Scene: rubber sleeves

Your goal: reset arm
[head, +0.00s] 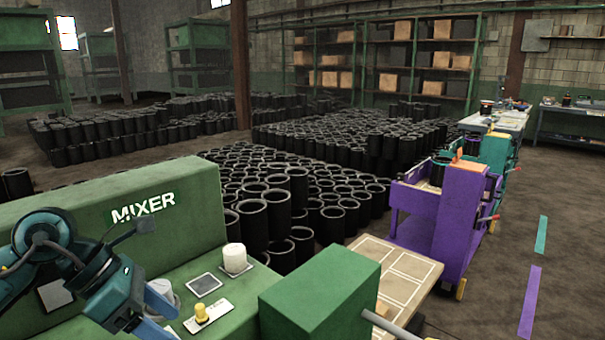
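Many black rubber sleeves (277,212) stand upright in dense groups on the floor behind the green mixer (70,215). My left arm comes in from the left, in front of the mixer. Its gripper end (158,302) is low, over the left part of the green console; its fingers are not clear enough to tell open from shut. I see nothing held in it. My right arm and gripper are not in view.
The console carries a white cylinder (234,259), a yellow knob (201,313) and a dark panel (204,285). A green box (320,300) stands beside a pale marked board (415,270).

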